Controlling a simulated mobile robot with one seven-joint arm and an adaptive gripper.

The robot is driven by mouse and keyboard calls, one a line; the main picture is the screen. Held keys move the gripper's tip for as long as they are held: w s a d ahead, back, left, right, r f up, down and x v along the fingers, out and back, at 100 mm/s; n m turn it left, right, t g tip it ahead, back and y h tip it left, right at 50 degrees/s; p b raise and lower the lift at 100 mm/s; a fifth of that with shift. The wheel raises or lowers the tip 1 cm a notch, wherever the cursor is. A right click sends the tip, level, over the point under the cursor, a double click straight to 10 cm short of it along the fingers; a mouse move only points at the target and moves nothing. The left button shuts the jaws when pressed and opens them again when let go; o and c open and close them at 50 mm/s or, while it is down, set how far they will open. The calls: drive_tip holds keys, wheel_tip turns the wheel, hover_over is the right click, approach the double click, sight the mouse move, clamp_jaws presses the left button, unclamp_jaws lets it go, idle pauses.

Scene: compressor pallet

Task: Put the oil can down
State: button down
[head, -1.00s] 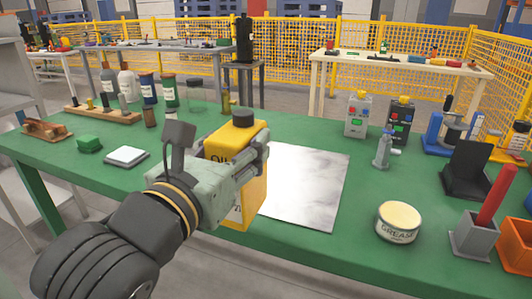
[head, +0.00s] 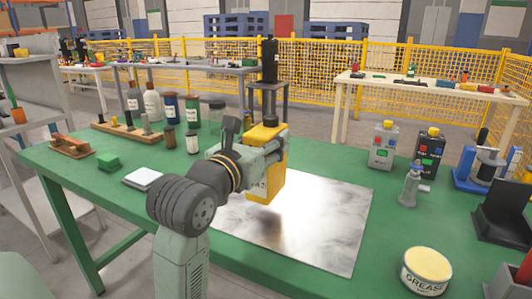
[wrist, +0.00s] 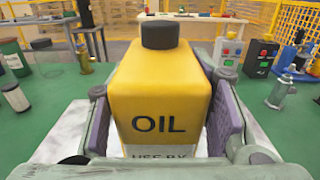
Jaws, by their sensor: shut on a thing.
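The yellow oil can (head: 268,180) with a dark cap is upright in my gripper (head: 272,160). In the wrist view, the can (wrist: 160,95) shows the word OIL, and my gripper's pads (wrist: 160,118) press on both its sides. In the head view, the can is over the grey metal sheet (head: 325,225) on the green bench. A dark shadow lies on the sheet below it, and its lower edge looks a little above the sheet. My gripper and wrist hide part of the can.
A grease tin (head: 426,270) stands right of the sheet on the green bench (head: 225,262). A small grey pump-like tool (head: 411,185) and two boxes with buttons stand farther back. Bottles (head: 152,104) and jars stand at the back left. The sheet's right part is clear.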

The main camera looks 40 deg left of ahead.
drive_tip(key=shift+w+a+f, duration=0.15)
drive_tip(key=shift+f, duration=0.4)
drive_tip(key=shift+w+a+f, duration=0.1)
drive_tip(key=shift+w+f, duration=0.05)
drive_tip(key=shift+f, duration=0.45)
drive_tip(key=shift+w+a+f, duration=0.15)
drive_tip(key=shift+f, duration=0.5)
drive_tip(key=shift+f, duration=0.15)
drive_tip(key=c, duration=0.8)
unclamp_jaws()
